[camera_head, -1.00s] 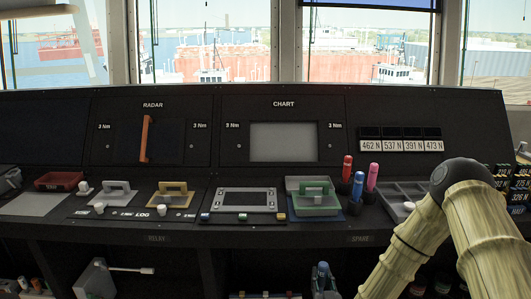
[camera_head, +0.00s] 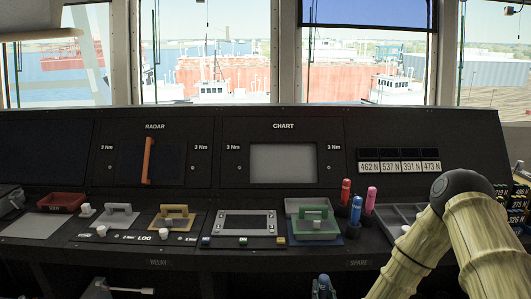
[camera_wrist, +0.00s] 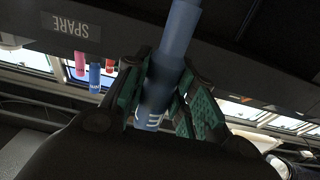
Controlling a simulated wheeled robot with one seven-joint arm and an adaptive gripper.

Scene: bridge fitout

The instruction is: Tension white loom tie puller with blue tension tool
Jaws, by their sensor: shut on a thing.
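My gripper (camera_wrist: 166,80) is shut on a blue tool (camera_wrist: 177,32) in the wrist view, with green pads on both sides of its shaft. The tool's far end runs out of the top of the picture. In the head view a small blue top (camera_head: 323,282) shows at the bottom edge, below the console front; the gripper there is mostly cut off. A rod with a white tip (camera_head: 147,291) shows at the bottom left, under the console. I cannot tell whether it is the white loom tie puller; no tie is clearly seen.
Red, blue (camera_head: 356,210) and pink (camera_head: 370,200) tools stand upright in holders on the console. A green-handled piece (camera_head: 314,222) and a grey tray (camera_head: 400,217) are beside them. The console front with its SPARE label (camera_wrist: 72,27) is close to my gripper.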

